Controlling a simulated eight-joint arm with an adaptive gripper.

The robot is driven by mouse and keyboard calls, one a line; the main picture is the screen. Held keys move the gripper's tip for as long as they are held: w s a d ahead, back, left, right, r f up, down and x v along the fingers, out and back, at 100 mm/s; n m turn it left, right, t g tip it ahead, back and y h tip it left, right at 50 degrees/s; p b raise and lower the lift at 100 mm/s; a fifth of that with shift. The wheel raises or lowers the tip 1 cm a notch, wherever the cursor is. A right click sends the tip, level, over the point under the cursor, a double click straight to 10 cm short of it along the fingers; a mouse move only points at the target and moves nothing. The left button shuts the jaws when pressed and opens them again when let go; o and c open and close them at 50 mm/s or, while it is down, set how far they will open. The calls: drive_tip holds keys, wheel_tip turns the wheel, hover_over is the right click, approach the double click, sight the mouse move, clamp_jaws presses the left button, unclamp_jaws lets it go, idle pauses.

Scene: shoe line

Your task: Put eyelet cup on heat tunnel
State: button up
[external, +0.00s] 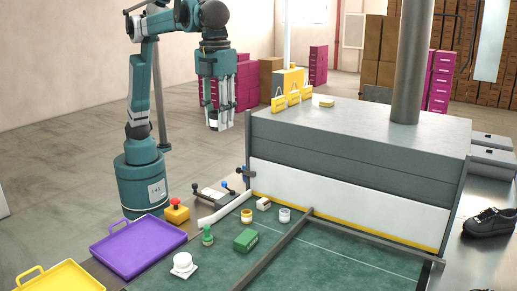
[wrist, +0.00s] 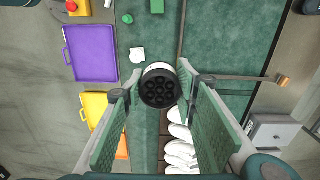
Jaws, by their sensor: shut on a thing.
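My gripper (external: 216,112) is raised in the air to the left of the heat tunnel (external: 360,126), a large grey box with a white front flap and a flue on top. In the wrist view my gripper (wrist: 158,92) is shut on the eyelet cup (wrist: 159,87), a round cup with a white rim and several dark round shapes in it. In the external view a small white part of the cup (external: 213,125) shows between the fingertips, above the bench. The tunnel's flat top (external: 360,112) stands to the right, apart from the cup.
The green bench holds small items, with a purple tray (external: 138,246) and yellow tray (external: 60,279) at left.

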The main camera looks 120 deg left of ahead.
drive_tip(key=shift+w+a+r, duration=0.1)
drive_tip(key=shift+a+r, duration=0.15)
drive_tip(key=shift+r, duration=0.35)
drive_tip(key=shift+w+a+r, duration=0.1)
drive_tip(key=shift+a+r, duration=0.15)
drive_tip(key=shift+r, duration=0.35)
drive_tip(key=w+a+n+p, duration=0.3)
drive_tip(key=a+n+p, duration=0.25)
drive_tip(key=a, duration=1.45)
drive_tip(key=w+a+n+p, duration=0.35)
drive_tip(key=a+p, duration=0.25)
drive_tip(key=a, duration=1.5)
drive_tip(key=s+a+n+p, duration=0.3)
drive_tip(key=s+a+p, duration=0.15)
drive_tip(key=a, duration=0.85)
drive_tip(key=s+a+n+p, duration=0.3)
drive_tip(key=s+a, duration=0.2)
drive_tip(key=a, duration=0.7)
drive_tip(key=s+a+n+p, duration=0.3)
drive_tip(key=s+a+p, duration=0.1)
drive_tip(key=a, duration=0.9)
drive_tip(key=f, duration=0.5)
drive_tip(key=shift+s+f+b, duration=0.15)
drive_tip(key=shift+s+b, duration=0.1)
drive_tip(key=shift+b, duration=0.05)
drive_tip(key=shift+f+p, duration=0.5)
drive_tip(key=shift+f, duration=2.4)
